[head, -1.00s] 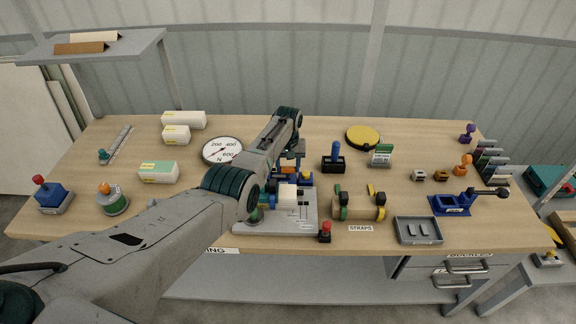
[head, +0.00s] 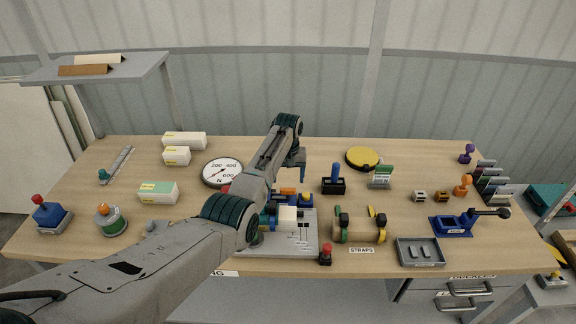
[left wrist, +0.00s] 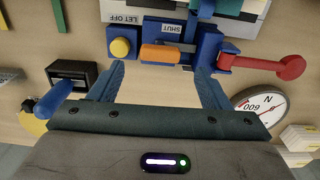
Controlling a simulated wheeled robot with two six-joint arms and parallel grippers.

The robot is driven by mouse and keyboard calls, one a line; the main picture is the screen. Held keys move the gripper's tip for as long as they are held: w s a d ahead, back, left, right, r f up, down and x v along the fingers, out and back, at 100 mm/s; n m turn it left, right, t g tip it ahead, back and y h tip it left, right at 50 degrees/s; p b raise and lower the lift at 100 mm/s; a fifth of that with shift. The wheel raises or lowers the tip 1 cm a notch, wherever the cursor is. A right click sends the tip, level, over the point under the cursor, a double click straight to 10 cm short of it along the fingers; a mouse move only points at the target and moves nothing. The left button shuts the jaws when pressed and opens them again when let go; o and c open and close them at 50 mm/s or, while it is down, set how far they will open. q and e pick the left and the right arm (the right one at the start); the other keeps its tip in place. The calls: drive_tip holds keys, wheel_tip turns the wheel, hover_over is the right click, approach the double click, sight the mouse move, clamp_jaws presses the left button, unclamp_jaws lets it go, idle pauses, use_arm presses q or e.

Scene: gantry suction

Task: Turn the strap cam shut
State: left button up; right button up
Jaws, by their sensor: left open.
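The strap cam is a blue block with an orange lever (left wrist: 160,54); plates reading SHUT and LET OFF sit beside it in the left wrist view. In the head view the orange lever (head: 288,191) shows just past my forearm, which hides part of the blue fixture. My left gripper (left wrist: 160,72) is open, its fingers on either side of the orange lever's line in the wrist view, with nothing held. I cannot tell whether it touches. In the head view the left gripper (head: 298,165) shows above the fixture. My right gripper is not in view.
A red-knobbed arm (left wrist: 270,66) and a round dial (left wrist: 265,105) lie close right of the gripper in the wrist view. A yellow knob (left wrist: 122,47) is close left. In the head view a black box with a blue handle (head: 334,184) stands right of the fixture.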

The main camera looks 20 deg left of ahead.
sight(288, 188)
use_arm(q)
drive_tip(key=shift+r+b, duration=0.7)
drive_tip(key=shift+r, duration=2.15)
